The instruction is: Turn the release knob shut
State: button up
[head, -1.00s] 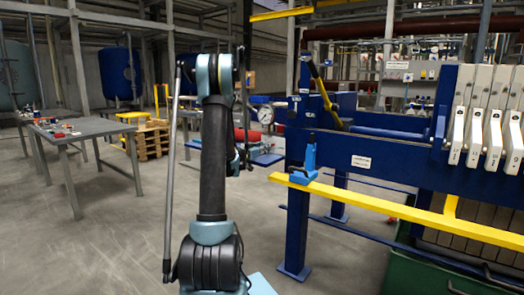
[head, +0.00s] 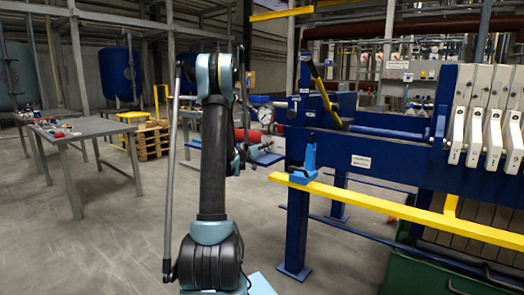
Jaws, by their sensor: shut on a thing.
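My arm stands upright in the middle of the head view and covers most of my gripper (head: 238,163). Only dark parts of the gripper show past the arm's right edge, in front of the small hydraulic unit with its red cylinder (head: 247,135), round white gauge (head: 265,115) and blue tray (head: 267,158). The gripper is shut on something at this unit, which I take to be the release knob. The knob itself and the fingertips are hidden behind my arm, so how far it is turned cannot be seen.
The blue press frame (head: 385,160), with a yellow rail (head: 400,208) and white plate handles (head: 475,135), fills the right side. A grey table (head: 85,128) with small parts stands at the left. The floor at left is clear.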

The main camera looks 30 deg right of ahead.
jog(key=shift+w+a+n, duration=0.1)
jog(key=shift+w+n, duration=0.05)
jog(key=shift+n, duration=0.55)
jog(key=o, duration=0.8)
jog(key=v, duration=1.2)
jog(key=shift+f, duration=0.1)
